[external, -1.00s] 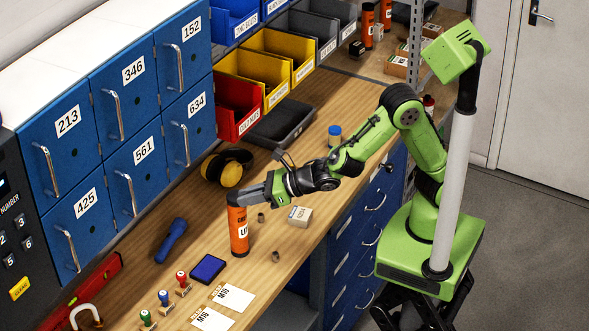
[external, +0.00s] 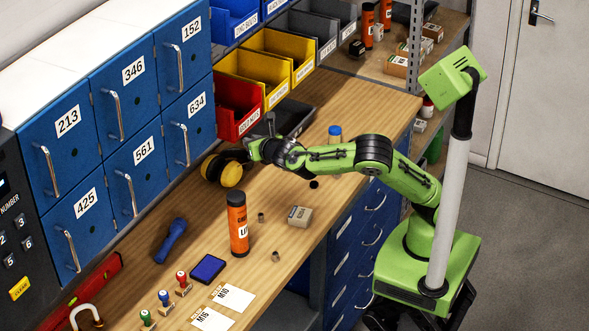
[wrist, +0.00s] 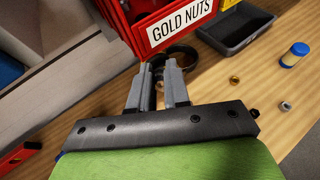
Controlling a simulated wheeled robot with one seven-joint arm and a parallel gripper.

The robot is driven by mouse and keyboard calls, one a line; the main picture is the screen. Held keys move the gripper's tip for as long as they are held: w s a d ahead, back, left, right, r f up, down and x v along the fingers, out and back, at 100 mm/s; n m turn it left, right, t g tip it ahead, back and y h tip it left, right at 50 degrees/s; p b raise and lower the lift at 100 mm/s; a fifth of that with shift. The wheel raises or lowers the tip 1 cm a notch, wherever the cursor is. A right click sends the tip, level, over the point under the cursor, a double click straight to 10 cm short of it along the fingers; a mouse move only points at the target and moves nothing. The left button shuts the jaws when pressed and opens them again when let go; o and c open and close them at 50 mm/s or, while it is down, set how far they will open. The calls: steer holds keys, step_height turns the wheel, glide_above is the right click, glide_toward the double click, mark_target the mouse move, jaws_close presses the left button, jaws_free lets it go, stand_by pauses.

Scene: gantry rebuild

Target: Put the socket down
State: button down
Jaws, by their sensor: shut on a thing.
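My gripper (external: 246,152) is above the bench near the black and yellow ear defenders (external: 231,173), in front of the red bin. In the wrist view, my two grey fingers (wrist: 158,68) point towards the red bin and ear defenders. They are shut on the socket, which is mostly hidden; only a dark strip shows between them. I cannot make out the socket's shape. Whether it touches anything below cannot be told.
The red bin (wrist: 168,30) marked GOLD NUTS and a dark tray (wrist: 236,32) stand close ahead.

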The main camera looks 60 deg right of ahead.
steer(key=s+d+r+m+g+h+b, duration=0.4)
steer(key=d+r+m+g+h, duration=0.1)
steer(key=d+m+g, duration=0.15)
steer(key=t+b, duration=0.2)
steer(key=b, duration=0.5)
glide_above(278, 206)
step_height(278, 206, down, 18)
steer(key=shift+n, duration=0.55)
step_height(278, 206, down, 10)
steer(key=b, duration=0.4)
steer(key=shift+r, duration=0.35)
steer(key=c, duration=1.1)
jaws_free()
